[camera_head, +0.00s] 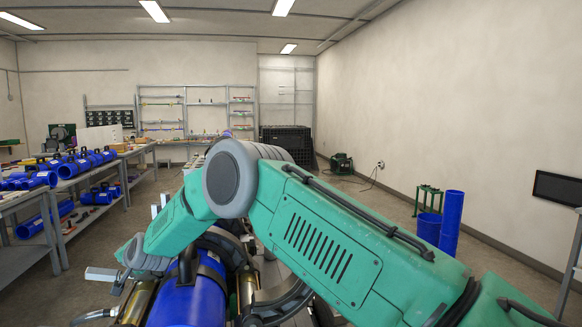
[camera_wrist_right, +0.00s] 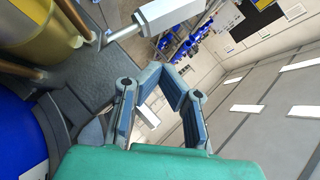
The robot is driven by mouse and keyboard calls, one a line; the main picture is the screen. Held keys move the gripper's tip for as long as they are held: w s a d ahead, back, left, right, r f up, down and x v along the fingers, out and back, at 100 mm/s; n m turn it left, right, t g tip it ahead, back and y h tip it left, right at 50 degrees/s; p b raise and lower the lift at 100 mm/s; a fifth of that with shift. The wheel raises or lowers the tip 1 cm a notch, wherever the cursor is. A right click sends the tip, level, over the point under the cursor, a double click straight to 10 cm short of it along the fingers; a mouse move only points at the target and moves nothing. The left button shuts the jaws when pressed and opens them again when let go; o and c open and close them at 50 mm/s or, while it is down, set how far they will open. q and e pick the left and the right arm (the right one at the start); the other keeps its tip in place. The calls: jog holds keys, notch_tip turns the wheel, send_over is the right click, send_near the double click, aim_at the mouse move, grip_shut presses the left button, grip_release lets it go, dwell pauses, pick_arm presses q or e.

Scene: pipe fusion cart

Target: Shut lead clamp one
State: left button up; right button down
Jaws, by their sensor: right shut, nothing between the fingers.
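A blue pipe (camera_head: 190,300) lies in the cart's clamps at the bottom of the head view. A dark clamp band crosses it, and a pale block-shaped handle (camera_head: 101,273) sticks out at the left. In the right wrist view, a pale handle (camera_wrist_right: 168,14) on a thin rod is at the top, beside a brass cylinder (camera_wrist_right: 40,28). I cannot tell which clamp is lead clamp one. My right gripper (camera_wrist_right: 164,78) is shut and empty, its fingertips below and apart from the handle. In the head view its fingers are not clear. My left gripper is out of view.
My right arm covers much of the cart. Workbenches with blue pipe fittings (camera_head: 85,162) stand at the left. Open floor lies beyond the cart.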

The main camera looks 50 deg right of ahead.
jog(key=shift+s+d+f, duration=0.2)
jog(key=shift+d+f, duration=0.05)
jog(key=a+v, duration=0.1)
jog(key=v, duration=1)
jog(key=shift+s+r, duration=0.2)
jog(key=shift+r, duration=0.2)
